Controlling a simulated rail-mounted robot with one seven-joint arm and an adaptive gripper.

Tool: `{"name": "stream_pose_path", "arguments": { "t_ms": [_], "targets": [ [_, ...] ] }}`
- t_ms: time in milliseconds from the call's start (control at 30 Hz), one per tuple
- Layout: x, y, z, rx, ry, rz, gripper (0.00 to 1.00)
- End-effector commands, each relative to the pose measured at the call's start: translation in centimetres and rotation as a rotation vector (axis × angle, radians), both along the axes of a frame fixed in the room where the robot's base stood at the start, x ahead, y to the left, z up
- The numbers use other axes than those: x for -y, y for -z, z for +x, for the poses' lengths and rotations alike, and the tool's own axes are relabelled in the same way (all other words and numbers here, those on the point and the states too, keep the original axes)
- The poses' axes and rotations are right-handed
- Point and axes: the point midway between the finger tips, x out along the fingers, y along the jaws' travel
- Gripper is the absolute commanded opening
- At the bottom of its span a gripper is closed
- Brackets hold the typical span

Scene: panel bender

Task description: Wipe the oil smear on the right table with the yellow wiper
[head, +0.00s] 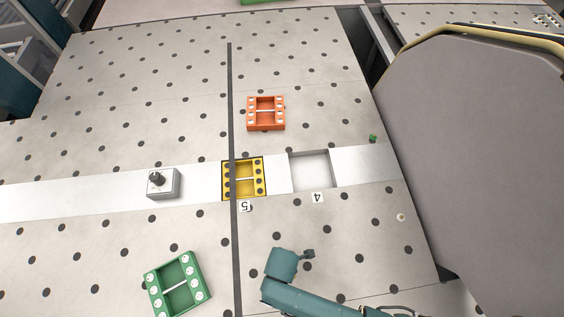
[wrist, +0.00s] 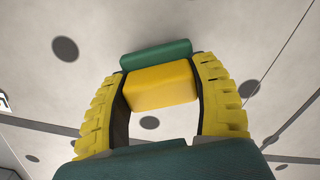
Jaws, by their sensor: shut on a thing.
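In the wrist view my gripper (wrist: 160,72) is shut on the yellow wiper (wrist: 162,88), a yellow block between its two ribbed yellow fingers. A dark green bar (wrist: 156,53) lies against the block's far side; I cannot tell whether it is part of the wiper. A pale surface with dark round holes is behind the wiper. I cannot tell whether the wiper touches it. No oil smear shows clearly in either view. In the head view my teal arm is at the bottom, and I cannot make out the gripper or the wiper there.
The head view shows a wide perforated table (head: 130,130). On it are an orange block (head: 266,127), a yellow block (head: 244,177) in a slot, a green block (head: 178,286), a grey knobbed box (head: 164,184) and an empty slot (head: 311,170). A large grey rounded panel (head: 480,150) fills the right.

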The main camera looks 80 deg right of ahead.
Motion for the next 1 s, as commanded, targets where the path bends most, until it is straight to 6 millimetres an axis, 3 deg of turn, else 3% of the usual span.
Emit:
{"name": "stream_pose_path", "arguments": {
  "t_ms": [33,600,1000],
  "targets": [
    [0.0,-1.8,0.3,0.010,0.000,-0.002,0.25],
    [0.0,-6.1,0.4,0.009,-0.002,-0.001,0.25],
    [0.0,-7.1,0.3,0.008,-0.003,-0.001,0.25]
  ]
}}
